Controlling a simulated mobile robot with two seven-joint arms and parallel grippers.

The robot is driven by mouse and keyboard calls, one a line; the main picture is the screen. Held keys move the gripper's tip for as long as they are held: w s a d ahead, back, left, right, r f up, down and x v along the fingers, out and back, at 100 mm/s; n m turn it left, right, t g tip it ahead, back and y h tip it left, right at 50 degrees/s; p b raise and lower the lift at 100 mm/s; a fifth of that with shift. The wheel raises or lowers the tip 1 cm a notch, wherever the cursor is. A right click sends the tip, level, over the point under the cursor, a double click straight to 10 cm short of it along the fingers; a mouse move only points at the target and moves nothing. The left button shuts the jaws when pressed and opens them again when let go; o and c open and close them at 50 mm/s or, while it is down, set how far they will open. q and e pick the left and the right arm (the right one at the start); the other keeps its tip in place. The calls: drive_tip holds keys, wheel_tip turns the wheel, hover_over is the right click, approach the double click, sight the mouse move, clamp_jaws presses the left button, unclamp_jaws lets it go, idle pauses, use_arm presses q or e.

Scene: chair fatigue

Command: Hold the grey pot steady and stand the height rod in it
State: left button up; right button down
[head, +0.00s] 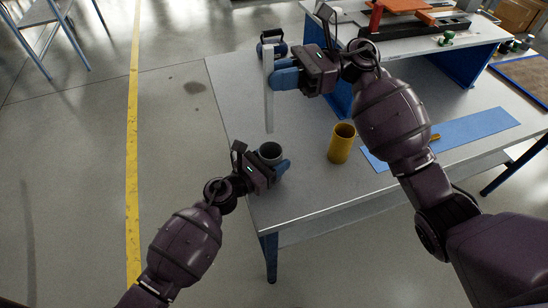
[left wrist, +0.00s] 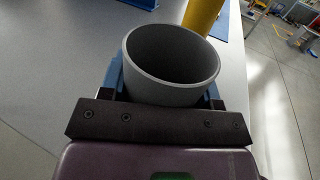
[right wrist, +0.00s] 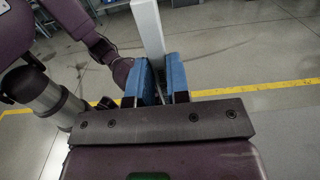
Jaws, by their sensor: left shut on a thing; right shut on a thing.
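The grey pot (head: 270,152) stands upright on the grey table near its left edge. My left gripper (head: 277,166) is shut on the pot; the left wrist view shows its open, empty-looking mouth (left wrist: 172,60) between the blue fingers. My right gripper (head: 276,78) is shut on the height rod (head: 268,95), a long pale bar held upright. The rod's lower end is above the table, apart from the pot and a little behind it in the head view. In the right wrist view the rod (right wrist: 149,35) rises from between the blue fingers (right wrist: 161,82).
A yellow cup (head: 341,145) stands on the table right of the pot. A blue mat (head: 450,137) lies farther right. A raised shelf (head: 400,45) with an orange and black device is at the back. A dark-handled item (head: 272,38) is near the far left edge.

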sight(273, 120)
drive_tip(key=shift+f, duration=5.25)
drive_tip(key=c, duration=1)
unclamp_jaws()
drive_tip(key=v, duration=1.2)
use_arm(q)
drive_tip(key=o, duration=1)
drive_tip(key=shift+o, duration=0.2)
